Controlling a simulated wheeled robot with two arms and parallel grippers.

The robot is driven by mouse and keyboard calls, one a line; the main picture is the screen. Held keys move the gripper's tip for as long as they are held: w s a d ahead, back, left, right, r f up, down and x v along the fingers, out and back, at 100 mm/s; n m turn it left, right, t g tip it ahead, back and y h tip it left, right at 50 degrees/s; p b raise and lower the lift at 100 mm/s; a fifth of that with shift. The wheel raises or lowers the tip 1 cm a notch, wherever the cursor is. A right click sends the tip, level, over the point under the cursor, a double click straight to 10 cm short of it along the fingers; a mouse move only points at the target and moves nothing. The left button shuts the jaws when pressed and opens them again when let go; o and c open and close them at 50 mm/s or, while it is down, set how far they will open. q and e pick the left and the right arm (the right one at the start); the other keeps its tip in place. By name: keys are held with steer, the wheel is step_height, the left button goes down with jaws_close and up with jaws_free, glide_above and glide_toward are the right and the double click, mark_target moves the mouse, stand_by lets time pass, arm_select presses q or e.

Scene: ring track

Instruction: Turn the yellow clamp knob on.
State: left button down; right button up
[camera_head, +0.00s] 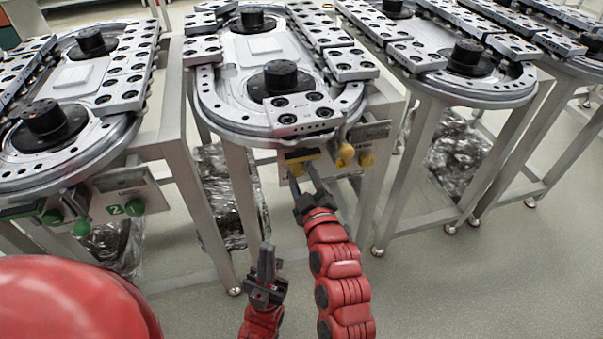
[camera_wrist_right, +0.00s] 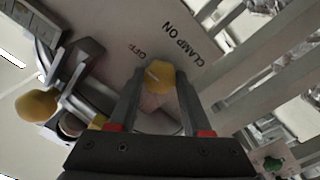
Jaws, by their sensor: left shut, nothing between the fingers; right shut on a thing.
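The yellow clamp knob (camera_wrist_right: 160,76) sits on a grey panel in the right wrist view, next to the printed words OFF and CLAMP ON. My right gripper (camera_wrist_right: 158,88) has one finger on each side of the knob and is shut on it. I cannot surely tell which word the knob points to. In the head view my right gripper (camera_head: 302,178) reaches the front panel under the middle ring track (camera_head: 240,120), and its fingers partly hide the knob (camera_head: 297,169). My left gripper (camera_head: 266,262) is lower, shut and empty, apart from the panel.
Other yellow knobs (camera_head: 346,153) (camera_head: 367,160) are on the panel's right. A left table has green knobs (camera_head: 134,207). Metal legs (camera_head: 410,180) stand to the right. The floor (camera_head: 470,290) at the lower right is clear.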

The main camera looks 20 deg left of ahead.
jaws_close()
steer(key=shift+m, duration=0.3)
steer(key=shift+r+m+p, duration=0.1)
steer(key=shift+m+p, duration=0.7)
steer(key=shift+m, duration=0.4)
steer(key=m+p, duration=0.1)
steer(key=m, duration=0.4)
steer(key=shift+m+p, duration=0.3)
steer(key=shift+p, duration=0.1)
steer(key=m, duration=0.4)
steer(key=shift+p, duration=0.4)
steer(key=shift+m+p, duration=0.3)
steer(key=shift+m, duration=2.4)
